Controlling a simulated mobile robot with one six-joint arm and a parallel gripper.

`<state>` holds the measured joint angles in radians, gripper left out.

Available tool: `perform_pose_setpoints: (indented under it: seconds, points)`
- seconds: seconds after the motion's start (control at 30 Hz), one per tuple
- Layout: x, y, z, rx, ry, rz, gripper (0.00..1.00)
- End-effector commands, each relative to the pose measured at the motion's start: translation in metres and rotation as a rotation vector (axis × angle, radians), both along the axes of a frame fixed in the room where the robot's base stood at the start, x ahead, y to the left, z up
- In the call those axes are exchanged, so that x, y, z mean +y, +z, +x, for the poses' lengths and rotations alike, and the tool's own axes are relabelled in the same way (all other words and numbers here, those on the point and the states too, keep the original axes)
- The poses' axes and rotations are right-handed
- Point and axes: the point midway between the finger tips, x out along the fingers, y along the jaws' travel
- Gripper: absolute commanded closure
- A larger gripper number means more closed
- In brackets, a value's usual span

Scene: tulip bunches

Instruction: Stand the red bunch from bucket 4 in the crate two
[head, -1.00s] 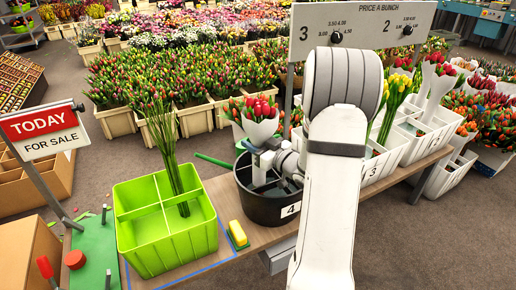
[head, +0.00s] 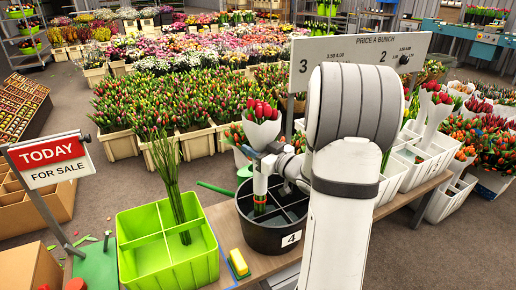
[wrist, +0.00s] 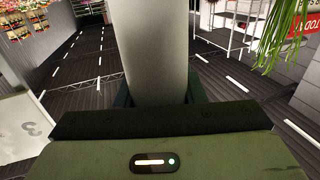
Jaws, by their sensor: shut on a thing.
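The red bunch (head: 262,121), wrapped in white paper, stands upright above bucket 4 (head: 262,237), the black divided bucket with a white "4" label. My gripper (head: 264,162) is shut around its paper sleeve. The green stem ends show below, at about the bucket's rim. In the wrist view the pale sleeve (wrist: 153,50) rises between the jaws. The lime-green crate (head: 147,243) with compartments stands to the left. One bunch of long green stems (head: 172,190) stands in its back right compartment. Which crate is "two" is not marked in view.
A yellow block (head: 238,262) lies between the crate and bucket 4. A TODAY sign (head: 47,159) stands at the left. A price board (head: 350,50) and white buckets are at the right.

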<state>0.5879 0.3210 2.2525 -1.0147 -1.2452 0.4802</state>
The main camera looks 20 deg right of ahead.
Motion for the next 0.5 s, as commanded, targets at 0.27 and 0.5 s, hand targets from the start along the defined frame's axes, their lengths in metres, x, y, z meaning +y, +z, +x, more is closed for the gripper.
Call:
perform_pose_setpoints:
  seconds: [0.27,0.5]
  points:
    - [0.000,0.037,0.000,-0.004,0.001,-0.002,0.96]
    - [0.000,0.066,0.000,-0.004,0.001,-0.001,0.96]
